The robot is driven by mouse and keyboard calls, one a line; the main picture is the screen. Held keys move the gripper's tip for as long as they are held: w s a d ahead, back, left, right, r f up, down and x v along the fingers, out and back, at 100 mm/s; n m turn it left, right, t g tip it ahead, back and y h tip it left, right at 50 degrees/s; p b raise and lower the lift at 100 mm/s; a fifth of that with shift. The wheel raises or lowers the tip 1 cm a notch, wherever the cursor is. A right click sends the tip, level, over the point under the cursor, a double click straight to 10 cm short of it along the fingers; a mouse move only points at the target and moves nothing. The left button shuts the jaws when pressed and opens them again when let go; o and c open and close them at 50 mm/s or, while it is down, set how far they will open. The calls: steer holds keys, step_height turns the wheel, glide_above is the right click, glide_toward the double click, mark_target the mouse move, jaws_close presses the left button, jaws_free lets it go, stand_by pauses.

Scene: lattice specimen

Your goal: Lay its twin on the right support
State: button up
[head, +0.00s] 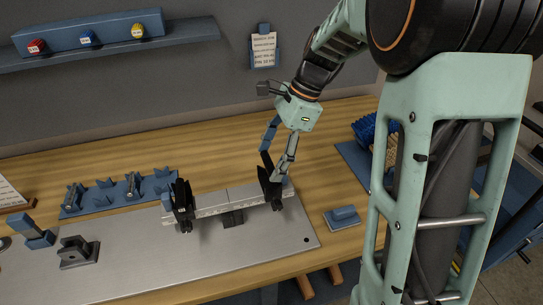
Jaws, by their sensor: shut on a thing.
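My gripper (273,172) reaches down to the right end of the pale grey beam. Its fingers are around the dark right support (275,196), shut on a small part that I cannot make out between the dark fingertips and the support. I cannot tell whether that part touches the support. The matching dark left support (183,209) stands upright at the left end of the beam (226,198). Whatever lies on it is too small to tell. A blue rack (118,196) behind and to the left holds silver cylindrical pieces (73,196), and some of its places look empty.
A grey metal plate (135,272) covers the front of the wooden bench. A dark grey block (77,252) and a blue-topped piece (38,232) stand front left. A small blue block (343,216) lies right of the plate. A blue bristly object (366,131) sits behind my arm.

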mark_target(272, 169)
steer(key=shift+f, duration=0.15)
steer(key=shift+f+b, duration=0.45)
steer(key=shift+f, duration=0.3)
steer(key=shift+o, duration=0.2)
steer(key=shift+s+f+b, duration=0.1)
steer(key=shift+f+b, duration=0.35)
steer(key=shift+f, duration=0.55)
stand_by(1.1)
steer(key=o, duration=1.1)
steer(key=shift+o, duration=0.4)
steer(key=shift+o, duration=1.4)
